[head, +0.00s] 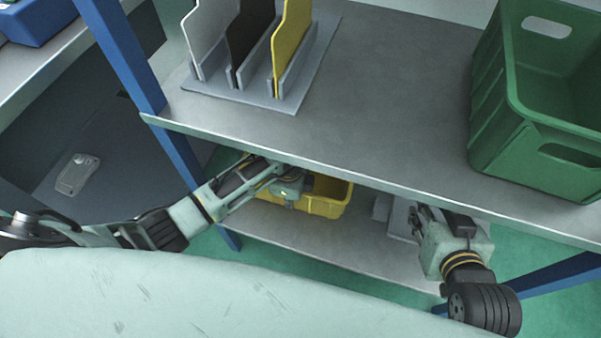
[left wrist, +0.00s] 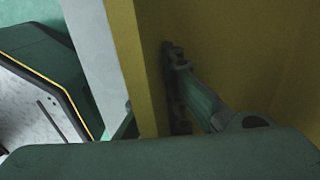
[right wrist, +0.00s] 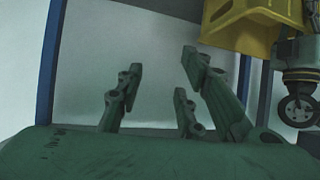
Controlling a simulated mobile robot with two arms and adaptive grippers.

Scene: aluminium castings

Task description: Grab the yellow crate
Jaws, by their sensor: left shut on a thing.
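The yellow crate (head: 328,198) is at the lower shelf (head: 310,232), partly hidden under the edge of the upper shelf. I cannot tell whether it rests on the lower shelf. My left gripper (head: 287,184) is at the crate's near side and shut on its wall. In the left wrist view the yellow wall (left wrist: 230,45) fills much of the picture, with a finger against its face. My right gripper (head: 422,214) is right of the crate, apart from it. Its fingers are spread and empty in the right wrist view (right wrist: 160,85), where the crate (right wrist: 238,28) shows at top right.
The upper shelf (head: 400,115) overhangs the crate. It bears a green crate (head: 545,125) on the right and a grey rack (head: 240,92) with upright plates on the left. Blue posts (head: 125,60) flank the shelves. A flat grey object (head: 382,208) is near my right gripper.

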